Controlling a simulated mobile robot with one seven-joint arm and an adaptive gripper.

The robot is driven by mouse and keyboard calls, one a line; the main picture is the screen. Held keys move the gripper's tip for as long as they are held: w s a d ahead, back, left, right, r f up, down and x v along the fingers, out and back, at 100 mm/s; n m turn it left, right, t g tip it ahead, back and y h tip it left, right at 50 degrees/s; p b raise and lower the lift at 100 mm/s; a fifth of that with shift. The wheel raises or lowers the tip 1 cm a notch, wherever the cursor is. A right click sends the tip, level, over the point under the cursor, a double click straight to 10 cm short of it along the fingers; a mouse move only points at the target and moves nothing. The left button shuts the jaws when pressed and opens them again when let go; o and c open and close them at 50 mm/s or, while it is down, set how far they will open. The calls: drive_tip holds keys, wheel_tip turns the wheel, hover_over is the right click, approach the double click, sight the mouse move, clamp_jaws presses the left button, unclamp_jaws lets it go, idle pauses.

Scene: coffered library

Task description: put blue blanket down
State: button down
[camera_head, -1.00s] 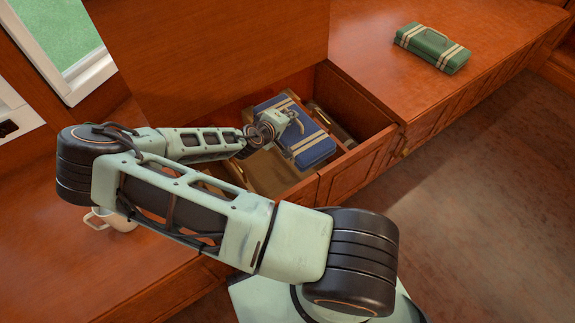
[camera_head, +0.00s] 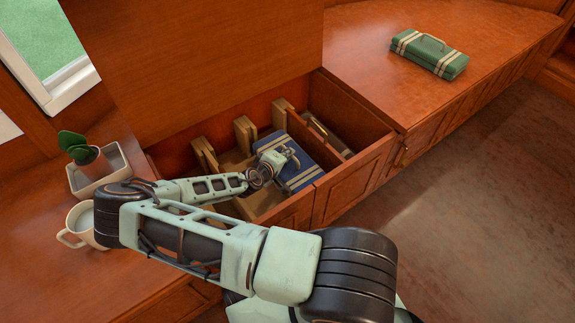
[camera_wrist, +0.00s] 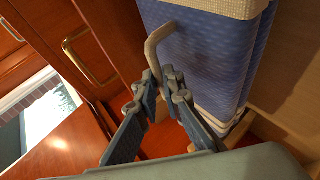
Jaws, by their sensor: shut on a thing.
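The blue blanket (camera_head: 304,176) is a folded bundle with cream straps and a tan handle. It is inside the open bench compartment (camera_head: 331,196), tilted, among the wooden dividers. In the wrist view the blanket (camera_wrist: 205,62) stands close beyond my fingers, with its bent handle running down between them. My gripper (camera_wrist: 166,84) is shut on this handle; it also shows at the blanket in the head view (camera_head: 282,157). The blanket's lower end is hidden, so I cannot tell whether it touches the compartment floor.
Wooden dividers (camera_head: 245,133) stand along the compartment's back. A brown item (camera_head: 328,133) lies at its right. A green strapped bundle (camera_head: 430,54) rests on the bench top at right. A white mug (camera_head: 77,226) and a planter (camera_head: 99,176) stand at left. The raised lid (camera_head: 205,65) stands behind.

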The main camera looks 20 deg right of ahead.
sight(288, 162)
drive_tip(key=shift+f+b, duration=0.75)
drive_tip(key=shift+f, duration=1.2)
drive_tip(key=shift+f, duration=0.2)
drive_tip(key=c, duration=2.1)
unclamp_jaws()
drive_tip(key=shift+r, duration=0.1)
drive_tip(key=shift+r, duration=0.15)
drive_tip(key=p+v, duration=0.1)
drive_tip(key=v, duration=0.6)
drive_tip(key=shift+s+a+p, duration=0.1)
drive_tip(key=shift+a+p, duration=0.1)
drive_tip(key=shift+p, duration=0.1)
